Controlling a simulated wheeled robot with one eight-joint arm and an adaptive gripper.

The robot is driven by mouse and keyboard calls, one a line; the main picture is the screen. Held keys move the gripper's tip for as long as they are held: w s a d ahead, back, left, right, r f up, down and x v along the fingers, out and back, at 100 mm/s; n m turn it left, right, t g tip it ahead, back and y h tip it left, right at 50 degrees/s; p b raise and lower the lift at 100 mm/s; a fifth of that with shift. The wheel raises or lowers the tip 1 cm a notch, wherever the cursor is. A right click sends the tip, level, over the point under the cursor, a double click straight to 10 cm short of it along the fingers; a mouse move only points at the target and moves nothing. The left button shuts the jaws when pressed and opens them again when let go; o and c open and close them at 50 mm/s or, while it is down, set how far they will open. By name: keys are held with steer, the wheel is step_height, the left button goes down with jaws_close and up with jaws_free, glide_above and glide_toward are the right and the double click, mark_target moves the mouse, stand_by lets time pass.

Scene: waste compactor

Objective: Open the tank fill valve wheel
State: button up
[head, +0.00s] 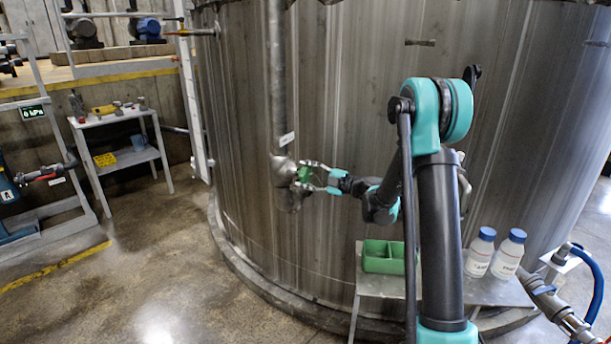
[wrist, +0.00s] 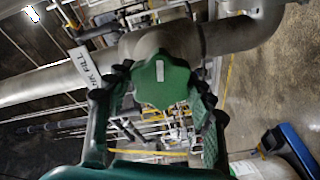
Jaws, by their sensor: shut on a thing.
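The tank fill valve wheel (head: 304,174) is a small green knob on the grey pipe that runs down the front of the large steel tank. In the wrist view the wheel (wrist: 163,80) shows face on, with a pale stripe across its middle. My gripper (head: 313,175) comes at it from the right, and its two fingers lie on either side of the wheel. My gripper (wrist: 161,85) is shut on the wheel. The fingers partly cover the wheel's sides. A white label (wrist: 88,68) beside the wheel reads "FILL" in part.
A grey bench (head: 374,284) with a green divided tray (head: 383,258) and two white bottles with blue caps (head: 480,254) stands below my arm. The steel tank (head: 345,115) is close behind the valve. A small shelf cart (head: 122,120) stands at left. The floor at front left is clear.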

steer(key=shift+f+n, duration=0.1)
steer(key=shift+n, duration=1)
steer(key=o, duration=1.2)
steer(key=v, duration=1.2)
